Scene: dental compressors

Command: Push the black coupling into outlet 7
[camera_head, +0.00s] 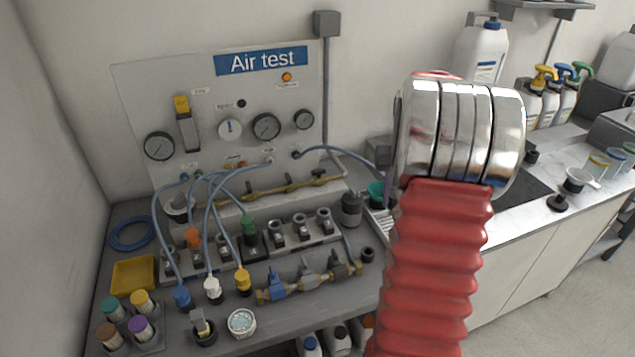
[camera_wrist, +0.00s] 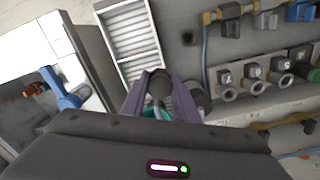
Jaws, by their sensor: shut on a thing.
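My gripper (camera_wrist: 160,90) shows in the wrist view with its two purple-grey fingers closed on the black coupling (camera_wrist: 159,86). The coupling is held in the air, apart from the outlets. A row of grey outlets (camera_head: 300,230) stands on the bench below the Air test panel. Three empty ones are at the right end of the row, and they also show in the wrist view (camera_wrist: 255,87), to the right of my fingers.
A green coupling (camera_head: 248,224) sits beside the empty outlets, with orange (camera_head: 193,238), blue (camera_head: 182,297), white (camera_head: 212,290) and yellow (camera_head: 243,281) couplings to its left. Blue hoses arch above them.

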